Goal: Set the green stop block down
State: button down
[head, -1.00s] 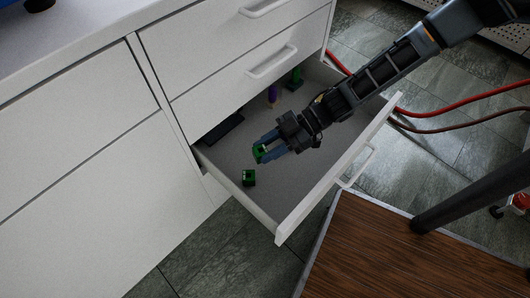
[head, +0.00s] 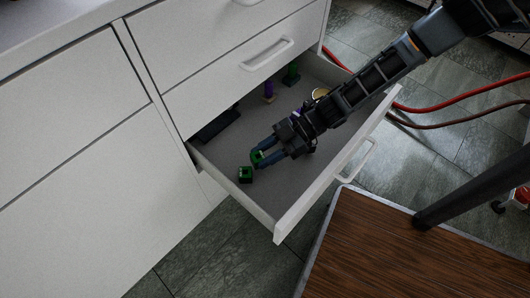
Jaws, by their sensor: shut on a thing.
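My gripper (head: 262,158) reaches down into the open drawer (head: 225,162) from the upper right. Its blue-grey fingers are shut on a green stop block (head: 257,156), low over the drawer floor. I cannot tell whether the block touches the floor. A second green block (head: 245,174) lies on the drawer floor just below and left of the held one in the picture, very close to it. The fingers hide part of the held block.
A dark flat item (head: 218,125), a purple item (head: 268,91) and a green item (head: 291,74) are farther back in the drawer. A round yellowish item (head: 320,93) is partly behind my arm. The drawer front (head: 335,170) bounds the right side. A wooden-topped table (head: 400,250) stands nearby.

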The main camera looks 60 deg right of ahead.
jog(key=shift+s+f, duration=0.15)
jog(key=shift+f, duration=0.35)
jog(key=c, duration=0.7)
grip_release()
jog(key=shift+f, duration=0.25)
jog(key=shift+c, duration=0.2)
jog(key=shift+r, duration=0.55)
jog(key=r+p+v, duration=0.1)
jog(key=p+v, duration=0.2)
jog(key=v, duration=0.9)
